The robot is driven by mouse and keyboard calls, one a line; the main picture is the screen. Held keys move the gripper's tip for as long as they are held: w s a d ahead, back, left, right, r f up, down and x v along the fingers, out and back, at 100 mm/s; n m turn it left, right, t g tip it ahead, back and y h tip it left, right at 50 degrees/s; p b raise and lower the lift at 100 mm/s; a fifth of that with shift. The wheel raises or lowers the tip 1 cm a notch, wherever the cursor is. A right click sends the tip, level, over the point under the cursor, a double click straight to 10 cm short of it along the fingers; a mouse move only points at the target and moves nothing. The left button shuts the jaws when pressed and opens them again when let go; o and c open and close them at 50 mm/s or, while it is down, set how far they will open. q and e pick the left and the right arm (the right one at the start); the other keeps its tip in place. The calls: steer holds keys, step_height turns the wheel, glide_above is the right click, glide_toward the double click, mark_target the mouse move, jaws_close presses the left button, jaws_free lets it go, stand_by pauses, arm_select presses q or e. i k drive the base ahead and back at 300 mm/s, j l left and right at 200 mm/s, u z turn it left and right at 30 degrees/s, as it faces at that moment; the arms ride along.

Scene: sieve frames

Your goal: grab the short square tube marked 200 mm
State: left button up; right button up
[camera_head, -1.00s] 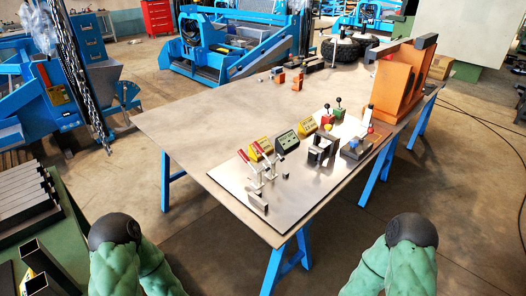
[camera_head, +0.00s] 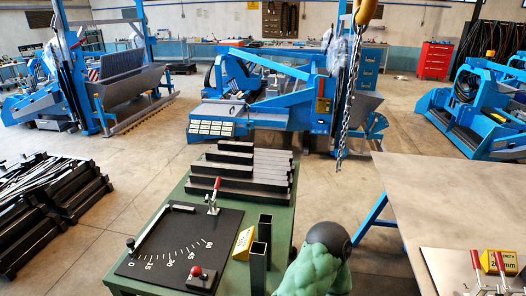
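Two short dark square tubes stand upright with open tops on the green table (camera_head: 172,212): a nearer one (camera_head: 258,270) and one just behind it (camera_head: 265,229). I cannot read a 200 mm mark on either. A yellow wedge block (camera_head: 245,243) lies beside them. Another yellow block (camera_head: 500,262), with lettering that seems to read length 200 mm, stands on the metal table at the right. Part of my green arm with a dark round cap shows at the bottom, just right of the tubes. Neither gripper is in view.
A black angle plate (camera_head: 165,250) with a red-handled clamp (camera_head: 214,196) and a red knob (camera_head: 196,272) covers the table's front left. Long dark bars (camera_head: 240,180) are stacked at its back. A chain (camera_head: 347,100) hangs behind. The metal table (camera_head: 440,200) is mostly bare.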

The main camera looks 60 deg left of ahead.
mark_target(222, 145)
steer(key=u, duration=1.25)
steer(key=j+u, duration=1.2)
steer(key=i+j+u, duration=0.15)
steer(key=j+u, duration=0.25)
steer(key=i+j+u, duration=0.4)
steer(key=i, duration=0.4)
steer(key=i+j+u, duration=0.2)
steer(key=i, duration=0.25)
steer(key=i+j+u, duration=0.2)
steer(key=i, duration=0.2)
steer(key=i+l+z, duration=0.1)
steer(key=i+z, duration=0.35)
steer(key=i+j+z, duration=0.15)
steer(key=i+z, duration=0.35)
steer(key=i, duration=0.15)
steer(key=i+j+z, duration=0.3)
steer(key=i+z, duration=0.15)
steer(key=i+l+z, duration=0.1)
steer(key=z, duration=0.35)
steer(key=i+z, duration=0.25)
steer(key=z, duration=0.2)
steer(key=i+z, duration=0.15)
steer(key=z, duration=0.3)
steer(key=i+j+z, duration=0.1)
steer(key=z, duration=0.35)
steer(key=i+j+z, duration=0.15)
steer(key=z, duration=0.3)
steer(key=i+z, duration=0.25)
steer(key=i+j+z, duration=0.1)
steer(key=z, duration=0.15)
